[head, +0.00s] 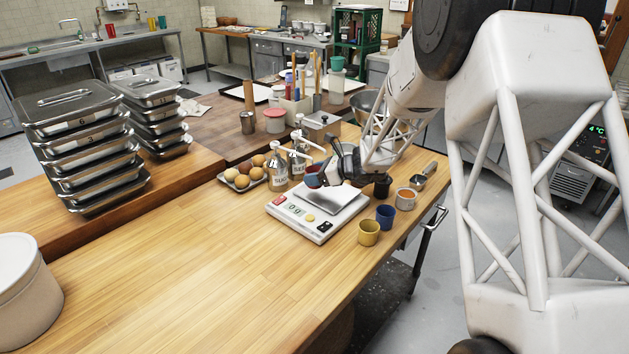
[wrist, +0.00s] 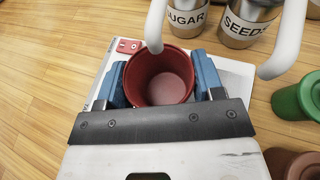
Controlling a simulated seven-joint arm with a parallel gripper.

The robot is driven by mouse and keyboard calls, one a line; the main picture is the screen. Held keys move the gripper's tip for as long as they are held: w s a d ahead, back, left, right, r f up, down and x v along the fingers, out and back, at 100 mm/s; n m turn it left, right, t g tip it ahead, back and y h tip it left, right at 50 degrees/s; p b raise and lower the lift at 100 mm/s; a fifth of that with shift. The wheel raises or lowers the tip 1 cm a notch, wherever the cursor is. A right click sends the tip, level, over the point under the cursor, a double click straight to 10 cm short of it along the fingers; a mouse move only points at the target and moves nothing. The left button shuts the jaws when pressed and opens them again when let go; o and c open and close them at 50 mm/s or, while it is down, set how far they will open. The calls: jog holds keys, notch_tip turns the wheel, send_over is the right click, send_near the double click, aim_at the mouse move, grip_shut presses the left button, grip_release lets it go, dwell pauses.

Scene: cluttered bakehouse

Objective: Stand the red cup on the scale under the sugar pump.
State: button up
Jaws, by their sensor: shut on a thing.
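The red cup (wrist: 160,82) is upright and empty between the blue fingers of my gripper (wrist: 160,88), which is shut on it. In the head view my gripper (head: 322,174) is over the back part of the white scale (head: 302,219), whose display seems to read 0 g. I cannot tell whether the cup touches the plate. The sugar pump (wrist: 188,16) stands behind the scale, labelled SUGAR. Its white spout (wrist: 156,28) reaches over the cup's far rim in the wrist view. The seeds pump (wrist: 243,22) stands right of it.
A yellow cup (head: 368,233) and a blue cup (head: 385,216) stand right of the scale, close to it. A green cup (wrist: 300,97) is at the right in the wrist view. A tray of eggs (head: 241,177) lies left of the pumps.

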jog(key=shift+f, duration=1.05)
jog(key=shift+f, duration=0.15)
jog(key=o, duration=1)
jog(key=v, duration=1.2)
jog(key=shift+s, duration=0.1)
jog(key=shift+r, duration=0.25)
